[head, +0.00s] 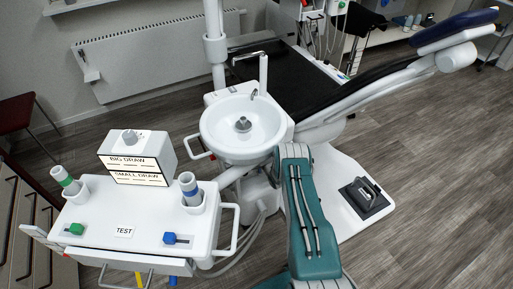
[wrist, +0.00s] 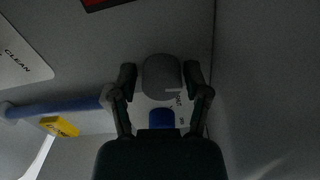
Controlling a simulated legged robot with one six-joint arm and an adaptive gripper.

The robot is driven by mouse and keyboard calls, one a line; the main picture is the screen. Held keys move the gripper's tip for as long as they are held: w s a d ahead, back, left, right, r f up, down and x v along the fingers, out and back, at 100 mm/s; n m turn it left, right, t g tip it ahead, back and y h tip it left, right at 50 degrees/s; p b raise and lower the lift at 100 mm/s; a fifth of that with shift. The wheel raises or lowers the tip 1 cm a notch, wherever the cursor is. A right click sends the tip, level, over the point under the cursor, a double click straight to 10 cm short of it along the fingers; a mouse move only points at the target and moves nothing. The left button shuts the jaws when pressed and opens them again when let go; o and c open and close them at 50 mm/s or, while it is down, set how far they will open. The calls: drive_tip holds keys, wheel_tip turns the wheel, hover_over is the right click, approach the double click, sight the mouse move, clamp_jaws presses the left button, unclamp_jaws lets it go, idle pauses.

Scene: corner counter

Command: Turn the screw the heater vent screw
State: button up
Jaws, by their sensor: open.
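In the wrist view my gripper (wrist: 160,73) is open, with one dark finger on each side of a grey rounded knob (wrist: 162,78). I cannot tell whether the fingers touch it. The knob may be the heater vent screw; small lettering on a pale plate beside it is too blurred to read surely. A blue part (wrist: 161,117) sits just below the knob, near my gripper's dark body. In the head view a long white heater (head: 155,57) is on the back wall, with a small white fitting (head: 88,66) at its left. My gripper does not show there.
The wrist view shows a blue tube (wrist: 65,107) with a yellow tag (wrist: 59,126) at left, and a "CLEAN" label (wrist: 22,55). Wooden floor (head: 430,170) is open at right.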

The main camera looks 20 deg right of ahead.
clamp_jaws()
drive_tip(key=shift+n, duration=1)
drive_tip(key=shift+f, duration=0.1)
unclamp_jaws()
drive_tip(key=shift+s, duration=0.1)
drive_tip(key=s, duration=1.1)
drive_tip(key=shift+s+d, duration=0.25)
drive_tip(key=shift+s, duration=0.1)
